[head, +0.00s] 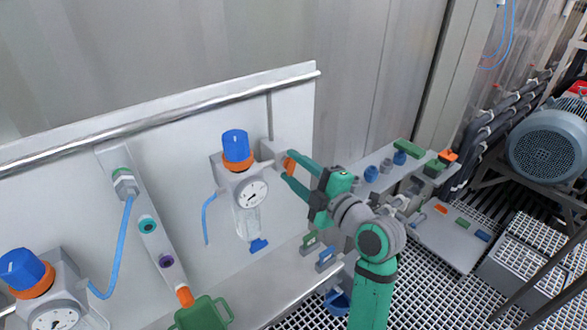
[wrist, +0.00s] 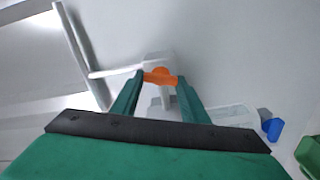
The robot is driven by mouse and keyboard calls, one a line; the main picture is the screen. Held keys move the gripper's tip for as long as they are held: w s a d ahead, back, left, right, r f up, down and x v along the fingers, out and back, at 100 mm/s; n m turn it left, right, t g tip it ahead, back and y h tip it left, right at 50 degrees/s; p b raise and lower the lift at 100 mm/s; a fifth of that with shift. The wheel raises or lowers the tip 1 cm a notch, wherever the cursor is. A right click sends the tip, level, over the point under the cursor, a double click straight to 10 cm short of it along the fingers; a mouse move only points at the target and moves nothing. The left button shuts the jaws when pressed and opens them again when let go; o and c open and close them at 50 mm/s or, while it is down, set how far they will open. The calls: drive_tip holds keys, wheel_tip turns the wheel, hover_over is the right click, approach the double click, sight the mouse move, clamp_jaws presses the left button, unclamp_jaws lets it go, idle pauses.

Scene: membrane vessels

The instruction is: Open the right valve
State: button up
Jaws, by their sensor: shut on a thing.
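The right valve has a small orange handle (head: 290,163) on a grey block (head: 277,151) fixed to the white panel, just right of a regulator (head: 245,192) with a blue and orange knob and a round gauge. My gripper (head: 288,168) reaches in from the right with its green fingers on either side of the handle, shut on it. In the wrist view the orange handle (wrist: 160,77) lies between the two fingertips (wrist: 159,81), with the grey block behind it.
A second regulator (head: 38,275) with a blue knob stands at the lower left. A green-handled part (head: 203,314) is at the bottom. A ledge (head: 275,290) runs below the panel, with small blocks to the right. A blue motor (head: 547,148) stands far right.

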drive_tip(key=shift+d+f+n, duration=0.1)
drive_tip(key=shift+n, duration=0.5)
drive_tip(key=shift+s+n, duration=0.1)
drive_tip(key=shift+n, duration=0.2)
drive_tip(key=o, duration=1.1)
drive_tip(key=shift+c, duration=0.2)
drive_tip(key=shift+s+d, duration=0.35)
drive_tip(key=v, duration=0.9)
drive_tip(key=shift+s+d, duration=0.15)
drive_tip(key=shift+s, duration=0.25)
